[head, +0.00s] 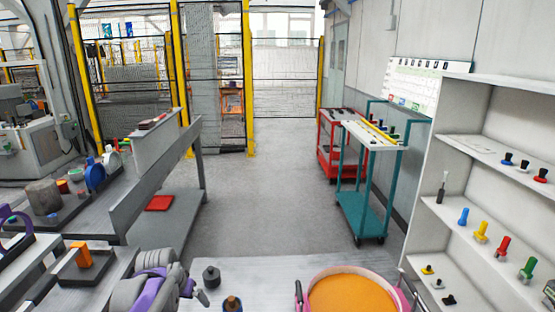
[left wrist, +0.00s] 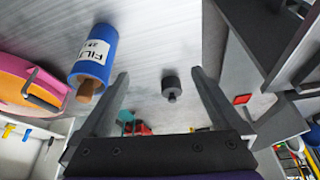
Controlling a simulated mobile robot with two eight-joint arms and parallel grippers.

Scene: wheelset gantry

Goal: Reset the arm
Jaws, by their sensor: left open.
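My left gripper (head: 196,291) comes in at the bottom of the head view, over the left end of the grey table (head: 268,270). In the left wrist view its two dark fingers (left wrist: 163,85) stand wide apart. A small black knobbed cylinder (head: 211,277) stands on the table just right of the gripper in the head view. It shows between the fingers in the left wrist view (left wrist: 170,90), apart from both. Nothing is seen held. My right gripper is not in view.
A blue labelled cylinder (left wrist: 95,52) with a brown tip stands beside the left finger. A pink round container (head: 398,292) with orange inside sits on the table. Shelves (head: 440,165) stand at right, a teal cart (head: 363,215) behind. The middle floor (head: 265,200) is clear.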

